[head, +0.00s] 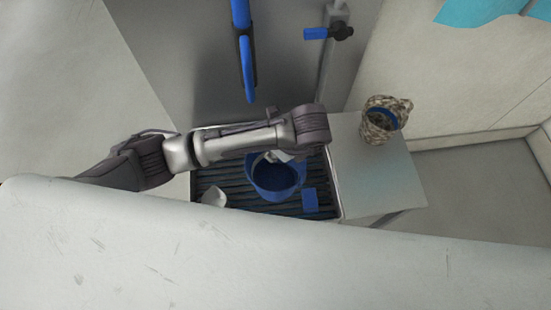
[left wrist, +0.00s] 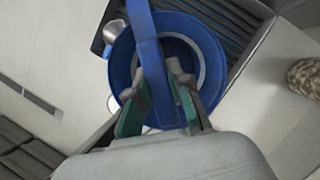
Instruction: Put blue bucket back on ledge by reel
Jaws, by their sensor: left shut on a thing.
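The blue bucket (head: 276,182) is over the dark ribbed grate of a basin; I cannot tell whether it touches the grate. In the left wrist view the bucket (left wrist: 124,70) is seen from above, with a pale ring inside. My left gripper (head: 277,157) is at its top, partly hidden by my arm in the head view. In the left wrist view its fingers (left wrist: 160,98) are shut on the bucket, on either side of a blue band that appears to be its handle. The pale ledge (head: 375,180) is right of the basin. The mottled reel (head: 378,122) stands at its back. My right gripper is not in view.
A blue block (head: 310,201) and a pale scoop-like thing (head: 214,197) lie on the grate (head: 232,180). A blue pipe (head: 247,65) hangs behind the bucket. A post with a blue-handled tap (head: 330,32) stands behind. The ledge's front part is clear.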

